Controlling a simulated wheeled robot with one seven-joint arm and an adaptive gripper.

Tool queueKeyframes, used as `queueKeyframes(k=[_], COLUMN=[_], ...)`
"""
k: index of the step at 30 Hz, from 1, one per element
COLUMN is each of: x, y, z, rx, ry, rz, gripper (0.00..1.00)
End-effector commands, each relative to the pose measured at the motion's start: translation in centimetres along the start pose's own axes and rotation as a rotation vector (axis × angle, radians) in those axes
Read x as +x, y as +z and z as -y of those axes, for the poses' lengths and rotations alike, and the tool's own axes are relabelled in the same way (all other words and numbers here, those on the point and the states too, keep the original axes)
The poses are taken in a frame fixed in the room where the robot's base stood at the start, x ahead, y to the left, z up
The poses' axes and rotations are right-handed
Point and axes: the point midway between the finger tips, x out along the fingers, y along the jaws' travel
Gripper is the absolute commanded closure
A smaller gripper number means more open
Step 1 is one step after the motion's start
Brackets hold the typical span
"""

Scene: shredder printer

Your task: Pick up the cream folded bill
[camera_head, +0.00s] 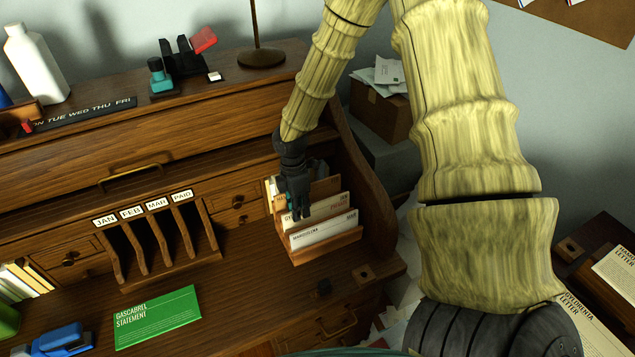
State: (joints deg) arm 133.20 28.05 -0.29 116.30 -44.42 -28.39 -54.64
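A wooden letter holder (330,250) stands at the right end of the desk. It holds several upright papers, among them a cream-white one (322,231) with printed text at the front and another pale one with red print behind it. I cannot tell for sure which paper is the cream folded bill. My gripper (299,212) points down over the left part of the holder, among the papers. Its dark fingers cover part of the papers behind. The fingertips are small and close together, and whether they touch or grip a paper cannot be seen.
A sorter (160,250) labelled JAN, FEB, MAR and PAID stands left of the holder. A green statement (157,318) lies on the desk, with a blue stapler (60,340) at its left. The desk's curved side wall (365,190) rises close right of the holder.

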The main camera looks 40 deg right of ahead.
Motion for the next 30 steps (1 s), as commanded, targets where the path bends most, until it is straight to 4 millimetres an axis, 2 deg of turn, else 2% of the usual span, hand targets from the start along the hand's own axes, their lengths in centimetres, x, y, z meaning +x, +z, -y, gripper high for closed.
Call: queueKeyframes(k=[1,2,3,17,23,30], x=[0.0,0.0,0.0,-0.4,-2.1,-5.5], y=[0.0,0.0,0.0,0.0,0.0,0.0], z=[0.0,0.0,0.0,0.0,0.2,0.6], rx=[0.000,0.000,0.000,0.001,0.001,0.001], ry=[0.000,0.000,0.000,0.001,0.003,0.003], rz=[0.000,0.000,0.000,0.000,-0.001,-0.001], gripper=[0.93,0.99,1.00,1.00,1.00,1.00])
